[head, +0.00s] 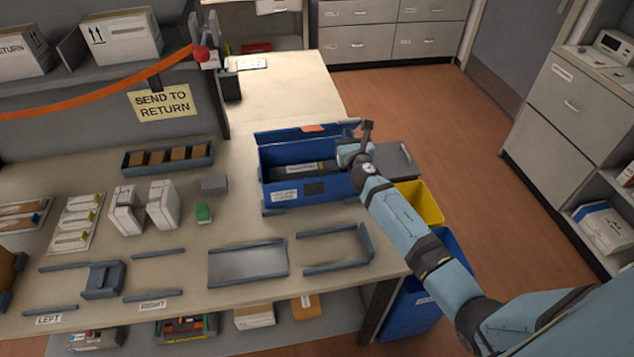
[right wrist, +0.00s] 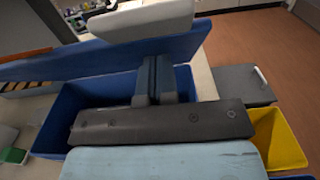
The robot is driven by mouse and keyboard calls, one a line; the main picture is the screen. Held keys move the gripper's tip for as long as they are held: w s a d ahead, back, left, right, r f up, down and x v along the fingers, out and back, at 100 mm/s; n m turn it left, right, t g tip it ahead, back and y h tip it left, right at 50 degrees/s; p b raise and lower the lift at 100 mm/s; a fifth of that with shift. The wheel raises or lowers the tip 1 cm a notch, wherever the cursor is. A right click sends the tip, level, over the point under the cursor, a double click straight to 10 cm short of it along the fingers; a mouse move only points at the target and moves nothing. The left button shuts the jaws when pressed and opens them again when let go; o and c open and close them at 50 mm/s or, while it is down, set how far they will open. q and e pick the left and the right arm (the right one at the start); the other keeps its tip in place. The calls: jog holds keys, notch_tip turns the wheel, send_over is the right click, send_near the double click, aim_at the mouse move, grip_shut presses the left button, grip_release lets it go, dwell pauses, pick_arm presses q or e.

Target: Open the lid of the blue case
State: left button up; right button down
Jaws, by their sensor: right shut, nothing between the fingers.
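The blue case (head: 306,190) stands on the worktable with its lid (head: 290,136) raised along the back edge. The case's inside shows, with a dark, labelled cartridge-like item (head: 300,168) in it. My right gripper (head: 367,129) is shut and empty above the case's right end, near the lid. In the right wrist view my closed fingers (right wrist: 155,75) point at the raised lid (right wrist: 75,62), over the open case (right wrist: 62,125). I cannot tell whether they touch the lid. My left gripper is out of view.
A yellow bin (head: 420,203) and a blue bin (head: 440,265) stand off the table's right edge, below my right arm. A grey flat panel (head: 395,160) lies right of the case.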

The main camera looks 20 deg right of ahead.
aim_at(346, 124)
jog(key=shift+w, duration=0.15)
jog(key=shift+w+d+r+p, duration=0.3)
jog(key=shift+w+r+p, duration=0.35)
jog(key=shift+w+r, duration=0.4)
jog(key=shift+w, duration=0.15)
jog(key=shift+w+d+r+p, duration=0.2)
jog(key=shift+w+r, duration=0.2)
jog(key=shift+w, duration=0.35)
jog(key=shift+w+d+r+p, duration=0.1)
jog(key=shift+w+d+r, duration=0.1)
jog(key=shift+w+r, duration=0.4)
jog(key=shift+w+f, duration=0.15)
jog(key=shift+f, duration=0.05)
jog(key=shift+w, duration=0.15)
jog(key=shift+w+d+r+b, duration=0.2)
jog(key=shift+w, duration=0.55)
jog(key=shift+w+d+r+b, duration=0.2)
jog(key=shift+w, duration=0.55)
